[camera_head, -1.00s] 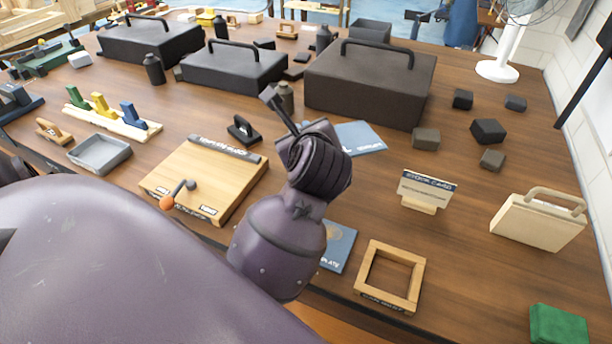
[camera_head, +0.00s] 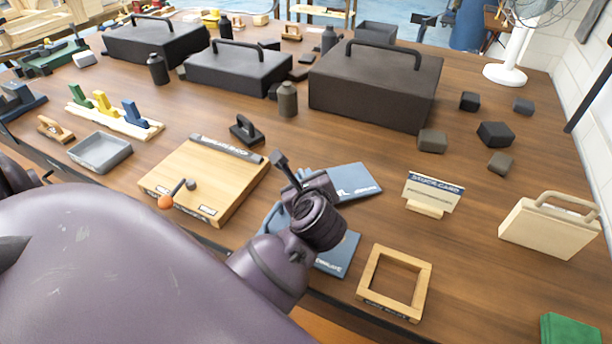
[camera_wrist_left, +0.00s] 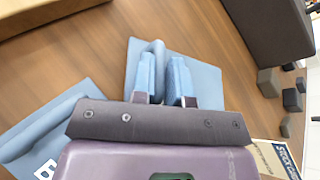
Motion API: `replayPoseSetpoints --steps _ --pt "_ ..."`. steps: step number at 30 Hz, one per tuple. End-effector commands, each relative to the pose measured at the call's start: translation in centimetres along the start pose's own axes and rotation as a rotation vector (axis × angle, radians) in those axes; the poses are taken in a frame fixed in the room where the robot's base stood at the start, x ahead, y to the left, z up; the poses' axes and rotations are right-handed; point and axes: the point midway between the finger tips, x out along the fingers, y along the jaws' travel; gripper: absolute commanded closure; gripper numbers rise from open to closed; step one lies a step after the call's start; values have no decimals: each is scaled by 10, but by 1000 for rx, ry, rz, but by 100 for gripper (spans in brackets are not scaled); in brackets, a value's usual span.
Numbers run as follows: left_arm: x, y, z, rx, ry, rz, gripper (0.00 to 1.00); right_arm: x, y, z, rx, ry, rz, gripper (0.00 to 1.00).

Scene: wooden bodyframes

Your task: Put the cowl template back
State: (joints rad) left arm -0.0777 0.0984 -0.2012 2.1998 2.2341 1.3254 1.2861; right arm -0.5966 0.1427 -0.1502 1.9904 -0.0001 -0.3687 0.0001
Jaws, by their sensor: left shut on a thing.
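My left gripper (camera_head: 314,190) is shut on the raised ridge of a flat blue template (camera_head: 352,182). In the left wrist view, two blue finger pads (camera_wrist_left: 164,82) stand on either side of this ridge, and the held template's plate (camera_wrist_left: 208,82) spreads around them. Whether it touches the table cannot be told. A second blue template (camera_head: 338,258) lies nearer the table's front edge, partly behind my gripper and wrist; in the wrist view it shows at lower left (camera_wrist_left: 52,122). The lettering is too small to read for sure. My right gripper is not in view.
A wooden board (camera_head: 205,180) lies left of the gripper. A square wooden frame (camera_head: 425,290) lies near the front edge. A card on a stand (camera_head: 432,192) and a cream case (camera_head: 548,228) stand right. A large black box (camera_head: 375,92) stands behind.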

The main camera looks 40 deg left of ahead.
Motion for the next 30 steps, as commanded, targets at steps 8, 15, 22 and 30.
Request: replayPoseSetpoints --steps 8,15,22,30 --pt "0 0 -1 -7 -4 -5 100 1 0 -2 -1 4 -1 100" --pt "2 1 -4 -3 0 -1 78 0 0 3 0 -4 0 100" --pt "2 1 -4 -2 0 -1 60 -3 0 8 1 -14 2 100" --pt "-3 1 -3 -3 1 -2 60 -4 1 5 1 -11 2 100"
